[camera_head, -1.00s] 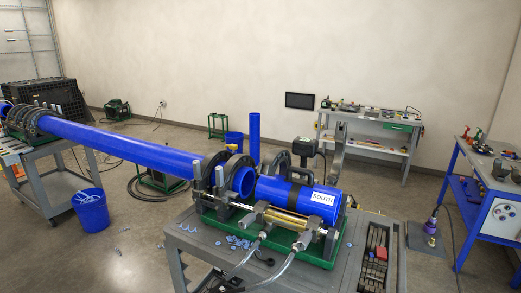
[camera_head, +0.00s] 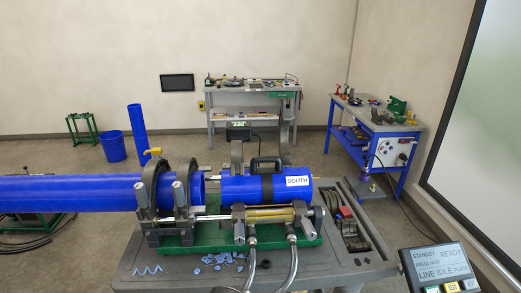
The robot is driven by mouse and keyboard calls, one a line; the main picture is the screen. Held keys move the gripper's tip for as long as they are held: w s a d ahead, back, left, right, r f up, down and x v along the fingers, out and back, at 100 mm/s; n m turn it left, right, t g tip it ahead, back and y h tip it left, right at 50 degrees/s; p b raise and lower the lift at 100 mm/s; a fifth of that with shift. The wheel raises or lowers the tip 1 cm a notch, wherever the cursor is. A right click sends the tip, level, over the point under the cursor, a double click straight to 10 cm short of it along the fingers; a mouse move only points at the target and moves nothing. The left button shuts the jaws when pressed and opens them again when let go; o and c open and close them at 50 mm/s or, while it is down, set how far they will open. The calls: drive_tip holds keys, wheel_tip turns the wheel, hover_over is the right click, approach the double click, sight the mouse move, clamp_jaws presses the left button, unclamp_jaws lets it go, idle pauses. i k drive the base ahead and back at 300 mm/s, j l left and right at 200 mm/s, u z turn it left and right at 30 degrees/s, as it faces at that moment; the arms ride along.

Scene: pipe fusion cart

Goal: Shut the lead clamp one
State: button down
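The fusion machine on its green base (camera_head: 174,249) sits on a grey cart. Two dark clamp rings, a left one (camera_head: 147,185) and a right one (camera_head: 190,170), arch over the end of the long blue pipe (camera_head: 70,193). A short blue pipe (camera_head: 225,186) marked SOUTH lies at the right with a black handle on it. Behind it, two dark clamp halves, one at left (camera_head: 237,154) and one at right (camera_head: 284,142), stand upright, apparently swung open. No label shows which is lead clamp one. My gripper is out of view.
Blue shavings (camera_head: 218,259) and hoses (camera_head: 292,262) lie at the cart's front. A tool tray (camera_head: 352,228) is at its right. A control panel (camera_head: 438,268) stands at lower right.

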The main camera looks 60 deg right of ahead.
sight(237, 156)
drive_tip(key=i+z, duration=0.25)
drive_tip(key=z, duration=0.2)
drive_tip(key=i+z, duration=0.3)
drive_tip(key=z, duration=0.15)
drive_tip(key=i+j+z, duration=0.1)
drive_tip(key=i+z, duration=0.15)
drive_tip(key=z, duration=0.15)
